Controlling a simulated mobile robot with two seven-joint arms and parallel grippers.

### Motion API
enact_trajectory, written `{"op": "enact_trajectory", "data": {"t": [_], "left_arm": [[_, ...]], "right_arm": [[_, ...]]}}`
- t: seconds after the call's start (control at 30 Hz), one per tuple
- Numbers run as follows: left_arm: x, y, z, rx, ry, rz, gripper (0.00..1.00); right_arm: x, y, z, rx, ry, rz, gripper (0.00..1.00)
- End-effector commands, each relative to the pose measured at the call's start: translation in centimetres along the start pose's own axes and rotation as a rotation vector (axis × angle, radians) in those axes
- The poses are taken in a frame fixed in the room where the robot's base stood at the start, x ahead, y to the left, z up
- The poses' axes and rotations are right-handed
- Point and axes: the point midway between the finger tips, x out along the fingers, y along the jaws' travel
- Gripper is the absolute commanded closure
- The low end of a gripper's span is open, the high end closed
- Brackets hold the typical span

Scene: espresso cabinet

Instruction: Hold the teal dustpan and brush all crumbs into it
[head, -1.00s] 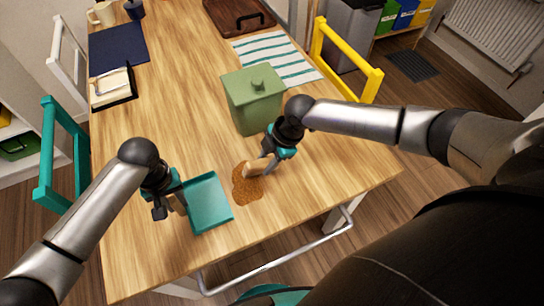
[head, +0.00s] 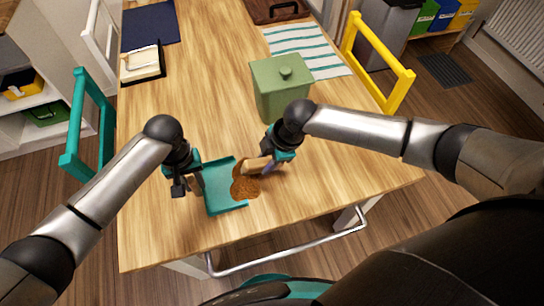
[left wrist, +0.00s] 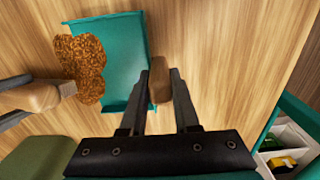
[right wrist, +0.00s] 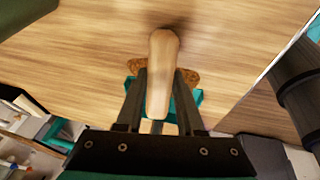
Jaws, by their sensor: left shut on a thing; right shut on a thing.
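The teal dustpan (head: 222,188) lies on the wooden table, its open side toward the crumbs; it also shows in the left wrist view (left wrist: 127,50). My left gripper (head: 192,183) is shut on the dustpan's wooden handle (left wrist: 159,80).
A green lidded canister (head: 280,90) stands behind my right gripper. A striped cloth (head: 306,50), a navy mat (head: 150,24) and a small tray (head: 142,64) lie farther back. A teal chair (head: 78,125) and a yellow chair (head: 380,65) flank the table.

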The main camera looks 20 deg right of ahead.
Motion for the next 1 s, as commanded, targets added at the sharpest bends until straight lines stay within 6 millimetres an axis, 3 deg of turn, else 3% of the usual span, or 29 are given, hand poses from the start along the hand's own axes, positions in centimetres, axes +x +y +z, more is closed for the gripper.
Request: {"op": "enact_trajectory", "data": {"t": [1.0], "left_arm": [[0.0,0.0,0.0,0.0,0.001,0.001,1.0]], "right_arm": [[1.6,-0.8,-5.9,0.0,0.001,0.001,1.0]]}}
